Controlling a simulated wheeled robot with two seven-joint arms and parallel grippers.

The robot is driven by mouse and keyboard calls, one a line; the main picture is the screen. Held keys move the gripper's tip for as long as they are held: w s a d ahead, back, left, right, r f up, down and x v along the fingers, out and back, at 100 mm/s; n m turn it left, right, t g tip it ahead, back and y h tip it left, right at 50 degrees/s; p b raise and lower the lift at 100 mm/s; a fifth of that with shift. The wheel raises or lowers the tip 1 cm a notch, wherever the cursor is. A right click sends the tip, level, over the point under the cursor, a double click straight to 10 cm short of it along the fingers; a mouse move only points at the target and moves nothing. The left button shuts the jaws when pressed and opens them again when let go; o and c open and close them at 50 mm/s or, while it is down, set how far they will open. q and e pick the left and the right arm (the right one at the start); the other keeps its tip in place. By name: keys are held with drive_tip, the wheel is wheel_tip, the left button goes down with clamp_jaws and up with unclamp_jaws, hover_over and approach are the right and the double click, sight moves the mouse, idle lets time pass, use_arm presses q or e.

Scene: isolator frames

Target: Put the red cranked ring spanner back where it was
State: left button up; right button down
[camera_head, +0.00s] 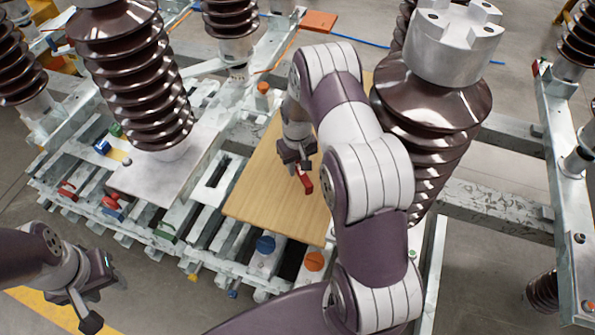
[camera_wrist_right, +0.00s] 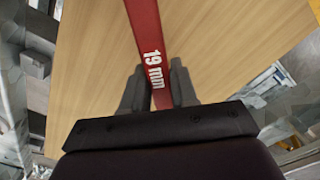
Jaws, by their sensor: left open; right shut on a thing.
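The red cranked ring spanner (camera_head: 306,184) is in my right gripper, above the wooden board (camera_head: 262,192) in the head view. In the right wrist view the red spanner (camera_wrist_right: 146,30) runs up out of frame, with "19 mm" in white on it. My right gripper (camera_wrist_right: 158,82) is shut on it; its ends are not in view there. Whether the spanner touches the board cannot be told. My left gripper (camera_head: 100,290) is open and empty at the lower left, away from the board, over the floor.
Brown ribbed insulators (camera_head: 135,75) stand left and right of the board, a large one (camera_head: 430,120) close to my right arm. Left of the board, a slatted metal frame (camera_head: 205,190) carries a pale plate (camera_head: 165,175) and small coloured parts. The board's lower left part is bare.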

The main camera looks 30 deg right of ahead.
sight(297, 180)
drive_tip(key=f, duration=0.4)
drive_tip(key=shift+w+d+f, duration=0.15)
drive_tip(key=shift+w+f, duration=0.05)
drive_tip(key=shift+r, duration=0.1)
drive_tip(key=shift+s, duration=0.1)
drive_tip(key=c, duration=0.9)
unclamp_jaws()
drive_tip(key=shift+f, duration=0.2)
drive_tip(key=shift+r, duration=0.1)
